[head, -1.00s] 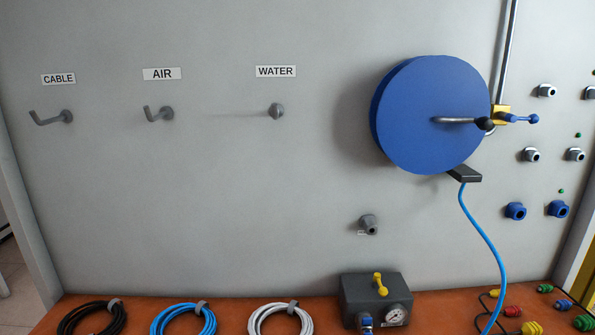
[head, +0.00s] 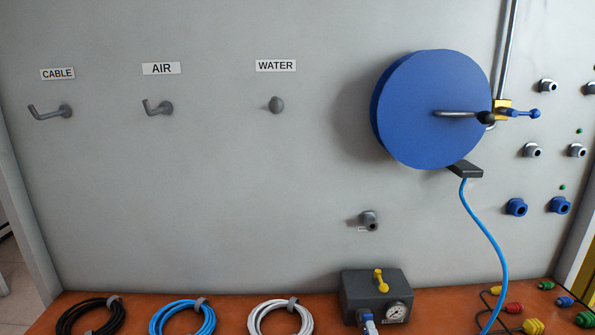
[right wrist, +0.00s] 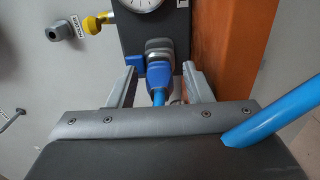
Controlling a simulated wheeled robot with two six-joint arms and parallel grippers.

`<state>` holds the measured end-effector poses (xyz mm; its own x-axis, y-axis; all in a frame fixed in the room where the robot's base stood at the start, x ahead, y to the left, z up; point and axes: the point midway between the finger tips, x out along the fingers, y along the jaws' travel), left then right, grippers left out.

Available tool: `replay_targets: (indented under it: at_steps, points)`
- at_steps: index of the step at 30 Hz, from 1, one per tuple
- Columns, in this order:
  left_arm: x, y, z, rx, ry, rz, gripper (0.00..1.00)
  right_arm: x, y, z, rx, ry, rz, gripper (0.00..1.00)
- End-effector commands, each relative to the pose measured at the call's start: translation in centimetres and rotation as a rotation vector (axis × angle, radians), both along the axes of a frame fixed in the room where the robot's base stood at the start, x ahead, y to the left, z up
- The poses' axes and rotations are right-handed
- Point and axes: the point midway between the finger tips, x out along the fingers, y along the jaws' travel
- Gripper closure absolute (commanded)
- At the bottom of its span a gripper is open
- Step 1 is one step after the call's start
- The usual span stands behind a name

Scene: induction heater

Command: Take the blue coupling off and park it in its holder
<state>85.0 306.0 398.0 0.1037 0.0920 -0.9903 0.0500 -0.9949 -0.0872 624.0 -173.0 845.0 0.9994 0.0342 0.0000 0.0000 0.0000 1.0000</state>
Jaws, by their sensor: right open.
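The blue coupling (right wrist: 158,82) is on the grey fitting at the end of the gauge box (right wrist: 150,30) in the right wrist view, with a blue hose running from it toward me. In the head view the coupling (head: 369,326) shows at the bottom edge, below the box (head: 360,290). My right gripper (right wrist: 162,88) is open, one finger on each side of the coupling; contact is unclear. My left gripper is not in view.
A blue reel (head: 430,110) with a crank hangs on the wall, its blue hose (head: 490,235) dropping to the bench. A yellow lever (head: 381,280) stands on the box. Coiled hoses (head: 183,317) lie left on the bench; coloured plugs lie right. The wall between is clear.

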Motion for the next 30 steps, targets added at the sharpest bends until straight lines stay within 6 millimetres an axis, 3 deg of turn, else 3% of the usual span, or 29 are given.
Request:
replay_targets:
  at_steps: [20, 30]
  points:
    - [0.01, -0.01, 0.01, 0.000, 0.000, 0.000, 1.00, -0.02, 0.00, 0.01, 0.001, 0.000, 0.000, 0.55]
    - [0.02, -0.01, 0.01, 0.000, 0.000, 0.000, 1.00, -0.02, 0.00, 0.01, 0.000, 0.000, 0.000, 0.98]
